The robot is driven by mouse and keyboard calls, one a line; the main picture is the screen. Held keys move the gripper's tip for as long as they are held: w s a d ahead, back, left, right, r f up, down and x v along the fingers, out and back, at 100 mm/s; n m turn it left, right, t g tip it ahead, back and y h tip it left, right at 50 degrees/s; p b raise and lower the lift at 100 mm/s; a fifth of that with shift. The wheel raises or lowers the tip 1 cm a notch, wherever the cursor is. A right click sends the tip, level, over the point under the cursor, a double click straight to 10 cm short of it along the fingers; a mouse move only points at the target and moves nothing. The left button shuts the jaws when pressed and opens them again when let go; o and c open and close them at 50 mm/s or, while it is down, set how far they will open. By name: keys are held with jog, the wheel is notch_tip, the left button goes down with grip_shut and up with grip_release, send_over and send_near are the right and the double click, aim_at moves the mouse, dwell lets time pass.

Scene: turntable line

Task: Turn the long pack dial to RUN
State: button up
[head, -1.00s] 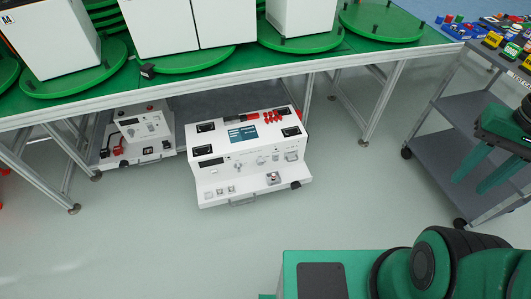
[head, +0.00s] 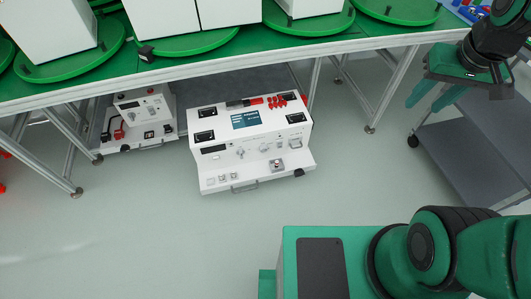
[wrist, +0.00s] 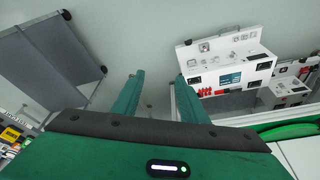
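A long white pack (head: 222,172) stands on the floor in front of and partly below the green-topped table. The pack also shows upside down in the wrist view (wrist: 237,47). My gripper (head: 425,104) is open and empty, high to the right of the pack and apart from it. Its two fingers show in the wrist view (wrist: 160,78).
A smaller white pack (head: 130,103) with red and black parts stands left of it under the table. The table (head: 185,62) with green turntables and white boxes overhangs behind. A grey shelf cart (head: 465,150) stands at the right. The floor in front is clear.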

jog(key=w+a+f+n+t+y, duration=0.2)
jog(key=w+a+n, duration=0.1)
jog(key=w+a, duration=0.95)
jog(key=w+a+f+t+y, duration=0.1)
jog(key=w+a+f, duration=0.35)
jog(key=w, duration=0.45)
jog(key=w+a+f+t+y, duration=0.1)
jog(key=w+a+f+y, duration=0.1)
jog(key=w+a+f, duration=0.5)
jog(key=m+t+y, duration=0.3)
jog(key=t, duration=0.2)
send_over(265, 150)
jog(key=s+d, duration=0.1)
jog(key=d, duration=0.1)
notch_tip(265, 150, down, 40)
jog(key=s+d+f+m+t+h, duration=0.1)
jog(key=s+d+f+m, duration=0.15)
jog(key=s+f, duration=0.8)
jog(key=shift+n, duration=0.25)
jog(key=x, duration=0.8)
jog(key=d+f+x, duration=0.1)
jog(key=x, duration=0.3)
jog(key=shift+c, duration=0.3)
